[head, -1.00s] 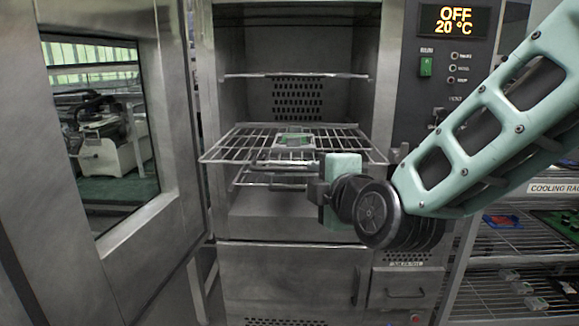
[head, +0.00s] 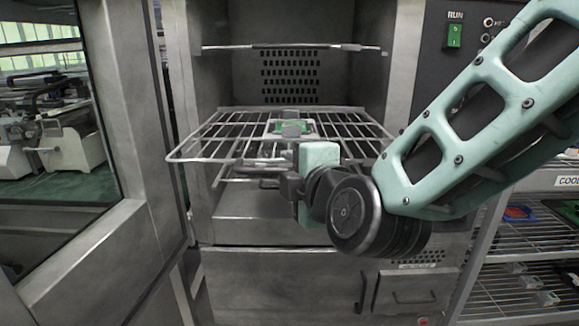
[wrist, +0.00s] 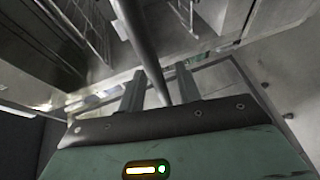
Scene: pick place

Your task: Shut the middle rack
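The middle wire rack (head: 205,146) sticks out of the front of the open oven. A small green and grey piece (head: 290,127) lies on it. My gripper (head: 258,174) is at the rack's front edge, near its middle, with its fingers pointing left. In the wrist view the two fingers (wrist: 158,88) stand apart, and a grey rod (wrist: 146,45) runs between them with gaps beside it. I cannot tell for certain whether this rod is the rack's front bar. My wrist and arm hide the rack's front right part.
The oven door (head: 140,120) stands open at the left. An upper rack (head: 290,46) sits inside the chamber, and part of a lower rack shows under the middle one. A control panel (head: 465,35) is at the upper right. Cooling shelves (head: 520,240) stand at the right.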

